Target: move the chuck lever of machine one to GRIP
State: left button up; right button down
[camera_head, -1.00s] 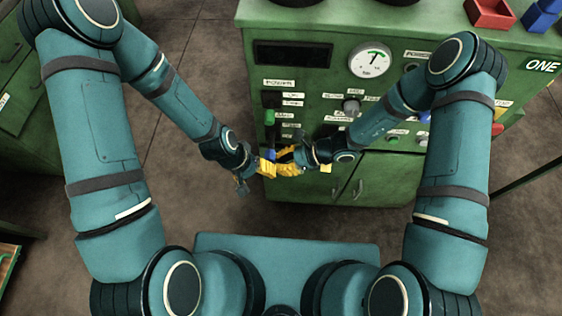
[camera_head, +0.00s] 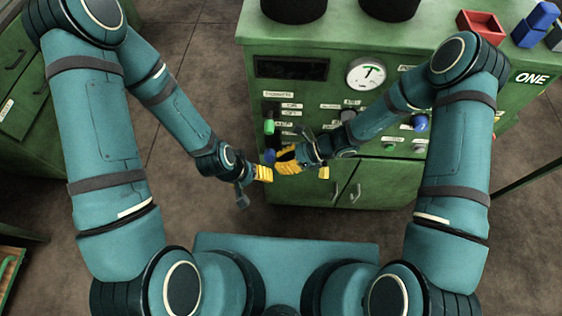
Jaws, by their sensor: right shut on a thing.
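Machine one is the green cabinet (camera_head: 420,185) with the ONE sign. Its front panel has a green-knobbed lever (camera_head: 269,127) at the left and a blue knob (camera_head: 269,155) below it. The small labels beside them are too blurred to read. My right gripper (camera_head: 285,161), with yellow fingers, is at the blue knob and seems shut on its lever; the fingers partly hide the contact. My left gripper (camera_head: 264,173) is just left of and below the knob, apart from the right gripper. Its opening is not clear.
A gauge (camera_head: 366,75) and a dark display (camera_head: 291,68) are on the panel. Lower cabinet doors with handles (camera_head: 355,193) are below. Open floor (camera_head: 190,120) lies left of the machine.

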jog(key=shift+w+a+r, duration=0.1)
jog(key=shift+a+r, duration=0.2)
jog(key=shift+r, duration=0.1)
jog(key=v, duration=1.2)
jog(key=shift+d+f, duration=0.35)
